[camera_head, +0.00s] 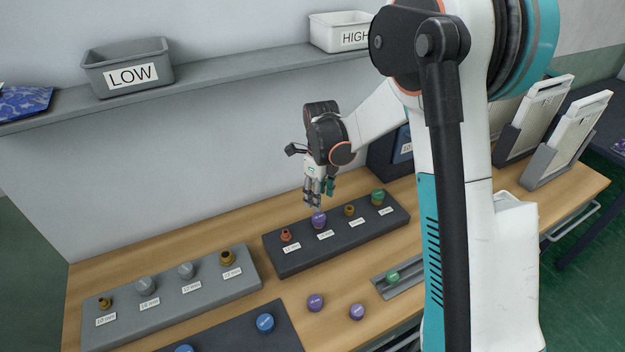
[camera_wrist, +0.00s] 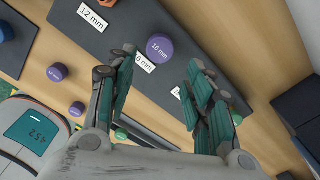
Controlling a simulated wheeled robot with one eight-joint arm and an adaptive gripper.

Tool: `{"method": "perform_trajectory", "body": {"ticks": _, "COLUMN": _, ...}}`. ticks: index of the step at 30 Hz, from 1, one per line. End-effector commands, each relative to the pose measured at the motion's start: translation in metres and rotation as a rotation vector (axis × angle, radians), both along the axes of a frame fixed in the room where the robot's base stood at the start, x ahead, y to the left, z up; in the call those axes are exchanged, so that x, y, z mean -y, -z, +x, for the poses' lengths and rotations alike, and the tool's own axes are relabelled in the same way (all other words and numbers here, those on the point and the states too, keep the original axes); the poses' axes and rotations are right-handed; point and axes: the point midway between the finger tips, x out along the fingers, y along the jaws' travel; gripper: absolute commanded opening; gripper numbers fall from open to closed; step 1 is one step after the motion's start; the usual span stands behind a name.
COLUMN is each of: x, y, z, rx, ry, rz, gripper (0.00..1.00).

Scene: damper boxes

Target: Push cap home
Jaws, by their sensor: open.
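A purple cap (camera_head: 319,219) marked 16 mm sits on the second post from the left of the dark block (camera_head: 290,262). My gripper (camera_head: 318,202) is just above it, pointing down. In the wrist view the purple cap (camera_wrist: 160,48) shows between and a little beyond the open fingertips (camera_wrist: 162,68), with nothing held. I cannot tell whether the fingers touch the cap or how far down it sits. The same block carries a bare orange fitting (camera_head: 286,235), a bare brass fitting (camera_head: 350,210) and a green cap (camera_head: 378,197).
A grey block (camera_head: 180,302) with two grey caps and two brass fittings stands left. Loose purple caps (camera_head: 315,302) (camera_head: 357,311) lie in front. A green cap (camera_head: 392,276) lies in a grey tray. A blue cap (camera_head: 265,323) is on a dark board. LOW (camera_head: 128,72) and HIGH (camera_head: 340,32) bins stand on the shelf.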

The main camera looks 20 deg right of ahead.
Motion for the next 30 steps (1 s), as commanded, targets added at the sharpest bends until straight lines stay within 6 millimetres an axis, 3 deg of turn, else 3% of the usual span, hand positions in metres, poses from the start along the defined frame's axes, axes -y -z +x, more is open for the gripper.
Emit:
{"method": "perform_trajectory", "body": {"ticks": 11, "x": 0.0, "y": 0.018, "z": 0.001, "rx": -0.003, "ry": 0.014, "rz": 0.0, "gripper": 0.47}}
{"method": "perform_trajectory", "body": {"ticks": 30, "x": 0.0, "y": 0.085, "z": 0.0, "rx": -0.003, "ry": 0.012, "rz": 0.0, "gripper": 0.47}}
